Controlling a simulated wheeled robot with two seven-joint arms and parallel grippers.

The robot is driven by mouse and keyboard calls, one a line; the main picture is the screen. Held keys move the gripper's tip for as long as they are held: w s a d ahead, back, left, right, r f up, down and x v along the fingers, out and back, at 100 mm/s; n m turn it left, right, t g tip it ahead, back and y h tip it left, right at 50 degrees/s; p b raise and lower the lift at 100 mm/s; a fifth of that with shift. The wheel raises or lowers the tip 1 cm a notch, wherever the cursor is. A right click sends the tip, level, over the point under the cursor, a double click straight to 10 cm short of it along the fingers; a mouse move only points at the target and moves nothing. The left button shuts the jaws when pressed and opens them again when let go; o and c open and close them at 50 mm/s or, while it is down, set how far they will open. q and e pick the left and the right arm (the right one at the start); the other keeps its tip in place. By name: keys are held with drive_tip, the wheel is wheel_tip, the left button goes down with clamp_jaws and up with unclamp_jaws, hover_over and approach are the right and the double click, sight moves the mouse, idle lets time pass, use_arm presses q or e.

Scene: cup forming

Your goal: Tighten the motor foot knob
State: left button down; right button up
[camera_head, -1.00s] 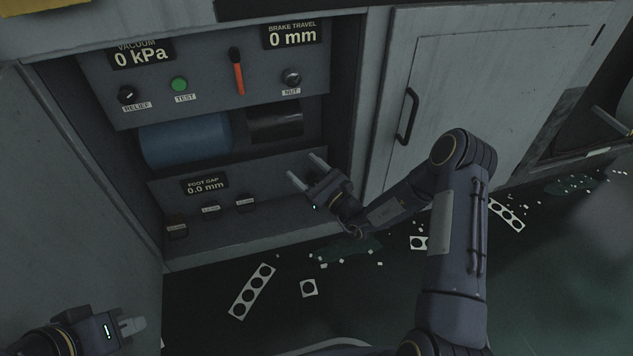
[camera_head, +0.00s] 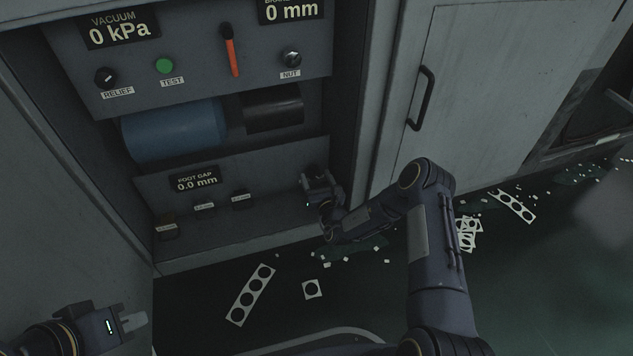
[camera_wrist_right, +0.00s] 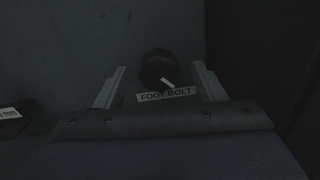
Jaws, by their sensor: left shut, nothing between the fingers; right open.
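The motor foot knob is a dark round knob (camera_wrist_right: 159,68) with a white mark, above a label reading FOOT BOLT (camera_wrist_right: 166,94) in the right wrist view. My right gripper (camera_wrist_right: 158,85) is open, with one finger on each side of the knob; I cannot tell whether they touch it. In the head view my right gripper (camera_head: 318,180) is at the right end of the lower panel and hides the knob. The foot gap display (camera_head: 195,181) reads 0.0 mm. My left gripper (camera_head: 133,319) is shut and empty at the lower left, away from the panel.
The upper panel (camera_head: 200,62) carries a relief knob, a green test button, a red-handled lever and a nut knob. A blue cylinder (camera_head: 172,130) lies below it. Several small labelled dark pieces (camera_head: 204,209) sit on the lower ledge. Punched strips and scraps (camera_head: 250,294) litter the floor.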

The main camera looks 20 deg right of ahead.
drive_tip(key=shift+w, duration=0.15)
drive_tip(key=c, duration=1)
